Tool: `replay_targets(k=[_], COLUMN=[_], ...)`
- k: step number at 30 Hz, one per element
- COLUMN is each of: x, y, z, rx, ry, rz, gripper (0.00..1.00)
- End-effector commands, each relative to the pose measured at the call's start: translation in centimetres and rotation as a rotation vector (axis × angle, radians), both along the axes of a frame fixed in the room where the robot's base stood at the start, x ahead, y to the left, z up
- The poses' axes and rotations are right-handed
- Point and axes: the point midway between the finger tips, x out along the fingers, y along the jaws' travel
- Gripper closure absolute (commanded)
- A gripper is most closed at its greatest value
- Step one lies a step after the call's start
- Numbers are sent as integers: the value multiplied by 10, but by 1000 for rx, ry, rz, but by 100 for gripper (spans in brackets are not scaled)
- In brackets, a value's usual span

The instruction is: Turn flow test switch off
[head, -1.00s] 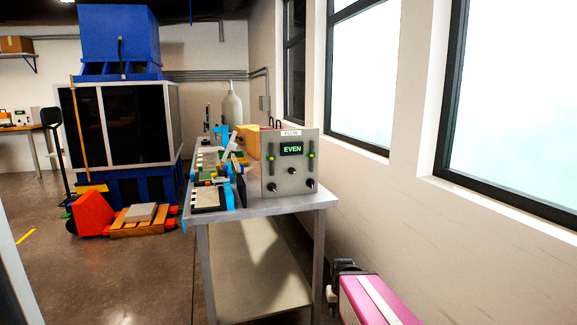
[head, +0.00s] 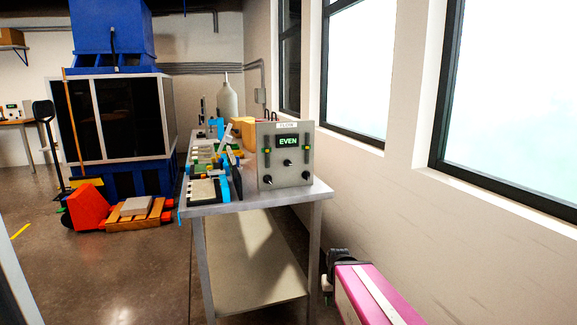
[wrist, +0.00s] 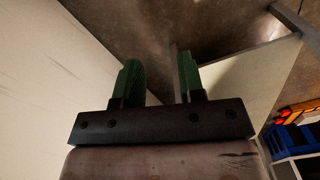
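The grey flow test panel (head: 273,174) stands upright at the near end of the table in the head view. It has a label marked FLOW (head: 287,125), a green display reading EVEN (head: 288,141), two vertical sliders and several black knobs. Which control is the test switch is too small to tell. My gripper (wrist: 160,82) shows in the wrist view with two green fingers apart and nothing between them. In the head view my pink arm is at the bottom right, below and to the right of the panel, apart from it.
The metal table (head: 240,203) has a lower shelf (head: 250,265) and holds trays and small parts left of the panel. A wall with windows (head: 370,180) runs close along the right. A pallet jack (head: 88,207) and a blue machine (head: 112,35) stand at left. Floor at front left is clear.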

Motion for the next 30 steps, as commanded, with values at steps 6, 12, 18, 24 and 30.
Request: replay_targets(k=[6,12,18,24,30], x=[54,129,201,253,275], y=[29,65,85,83,75], z=[32,102,204,310,372], rx=[203,518,868,1198,1394], ry=[-131,-320,-501,-627,-677], rz=[-88,-231,-399,-563,-663], gripper=[64,64,64,64,64])
